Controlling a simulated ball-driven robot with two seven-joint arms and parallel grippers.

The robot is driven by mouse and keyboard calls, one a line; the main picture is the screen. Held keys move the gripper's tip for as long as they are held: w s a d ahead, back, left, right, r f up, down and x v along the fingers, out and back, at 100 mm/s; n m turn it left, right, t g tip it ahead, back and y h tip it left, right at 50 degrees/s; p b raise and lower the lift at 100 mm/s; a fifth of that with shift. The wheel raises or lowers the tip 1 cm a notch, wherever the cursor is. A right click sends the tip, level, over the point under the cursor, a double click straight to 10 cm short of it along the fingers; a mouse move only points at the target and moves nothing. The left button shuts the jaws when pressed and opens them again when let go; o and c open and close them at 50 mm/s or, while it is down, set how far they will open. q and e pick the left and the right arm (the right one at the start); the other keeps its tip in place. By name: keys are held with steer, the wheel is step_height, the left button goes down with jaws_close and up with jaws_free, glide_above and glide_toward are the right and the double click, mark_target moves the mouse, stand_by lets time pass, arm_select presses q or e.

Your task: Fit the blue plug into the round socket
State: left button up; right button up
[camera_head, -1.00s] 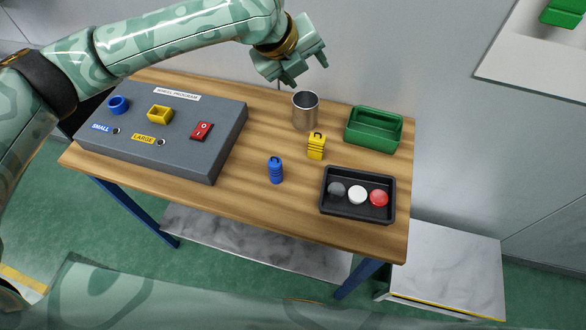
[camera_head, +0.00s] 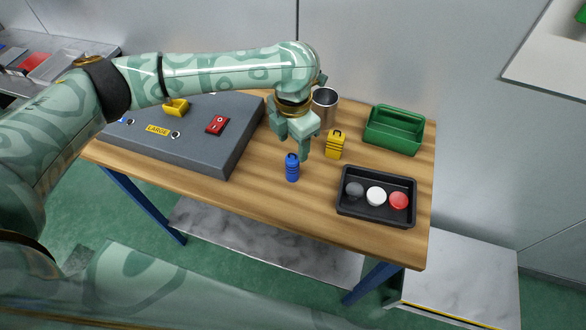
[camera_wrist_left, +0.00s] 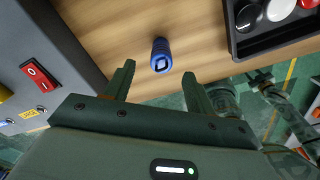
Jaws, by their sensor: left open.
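The round blue socket on the grey panel (camera_head: 205,150) is hidden behind my left arm in the head view. My right gripper is not in view.
A yellow plug (camera_head: 335,145) and a metal cup (camera_head: 324,105) stand close to the right of my gripper. A green bin (camera_head: 394,130) and a black tray (camera_head: 375,213) with several knobs are further right.

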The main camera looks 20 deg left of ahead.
mark_target(294, 157)
arm_select(q)
step_height(294, 157, down, 2)
steer(key=shift+f, duration=0.1)
step_height(294, 157, down, 4)
steer(key=shift+d+f+b, duration=0.15)
steer(key=shift+f+b, duration=0.1)
steer(key=shift+b, duration=0.7)
steer(key=shift+r, duration=0.1)
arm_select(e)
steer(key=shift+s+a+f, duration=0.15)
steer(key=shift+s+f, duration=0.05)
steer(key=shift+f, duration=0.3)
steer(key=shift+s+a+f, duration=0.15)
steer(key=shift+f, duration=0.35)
arm_select(q)
steer(key=c, duration=1)
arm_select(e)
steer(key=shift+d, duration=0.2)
